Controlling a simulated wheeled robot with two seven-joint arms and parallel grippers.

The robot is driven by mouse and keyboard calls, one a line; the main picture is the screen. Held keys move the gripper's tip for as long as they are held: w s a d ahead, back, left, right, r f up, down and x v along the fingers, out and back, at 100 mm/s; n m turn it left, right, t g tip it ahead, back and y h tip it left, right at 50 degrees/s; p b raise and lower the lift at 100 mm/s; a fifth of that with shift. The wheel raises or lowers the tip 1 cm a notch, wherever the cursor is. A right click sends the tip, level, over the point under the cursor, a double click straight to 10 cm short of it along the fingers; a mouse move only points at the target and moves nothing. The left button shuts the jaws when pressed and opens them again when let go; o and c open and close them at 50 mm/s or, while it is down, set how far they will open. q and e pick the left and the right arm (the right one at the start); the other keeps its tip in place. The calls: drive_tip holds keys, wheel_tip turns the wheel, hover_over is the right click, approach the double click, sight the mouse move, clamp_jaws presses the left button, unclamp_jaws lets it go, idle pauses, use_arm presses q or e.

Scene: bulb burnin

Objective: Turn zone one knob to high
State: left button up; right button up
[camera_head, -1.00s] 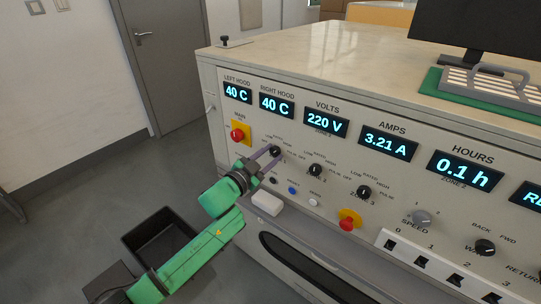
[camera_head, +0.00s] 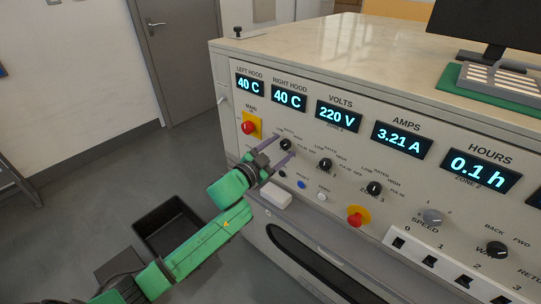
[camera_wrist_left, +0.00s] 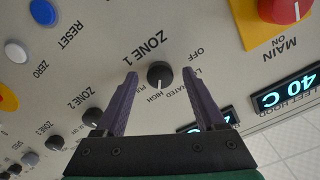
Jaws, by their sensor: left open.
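The zone one knob (camera_head: 285,145) is a small round black knob on the upright cream panel. In the left wrist view it (camera_wrist_left: 160,74) sits between the two fingertips, beside the ZONE 1 label, with the OFF, RATED and HIGH marks around it. My left gripper (camera_head: 281,149) is open, with one dark finger on each side of the knob. A gap shows on both sides in the left wrist view, so the fingers look apart from it. My right gripper is not in view.
A red main switch (camera_head: 249,128) on a yellow plate is close to the left gripper. The zone 2 knob (camera_head: 325,165) and zone 3 knob (camera_head: 374,188) lie to the right. A blue reset button (camera_head: 302,184) is below. A black bin (camera_head: 168,235) stands on the floor.

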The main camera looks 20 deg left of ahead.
use_arm(q)
drive_tip(key=b+v, duration=0.1)
drive_tip(key=v, duration=1.3)
drive_tip(key=shift+s, duration=0.15)
drive_tip(key=shift+f, duration=0.1)
drive_tip(key=s+a+f+n+g+y+p, duration=0.15)
drive_tip(key=a+f, duration=0.25)
drive_tip(key=f, duration=0.6)
drive_tip(key=s+a+f+n+g+y, duration=0.2)
drive_tip(key=a+f+y, duration=0.1)
drive_tip(key=f, duration=0.6)
drive_tip(key=s+a+f+n+g+y+p, duration=0.15)
drive_tip(key=a+f, duration=0.25)
drive_tip(key=f, duration=0.6)
drive_tip(key=s+d+f+n+g+y, duration=0.1)
drive_tip(key=s+f+n+g, duration=0.35)
drive_tip(key=s+f, duration=1.2)
drive_tip(key=s+d+f+g, duration=0.2)
drive_tip(key=s+f+g, duration=0.1)
drive_tip(key=s, duration=0.5)
drive_tip(key=s+d+f+m+g+p, duration=0.1)
drive_tip(key=s+d+f+g, duration=0.2)
drive_tip(key=s, duration=0.5)
drive_tip(key=shift+d+f, duration=0.3)
drive_tip(key=shift+f, duration=0.2)
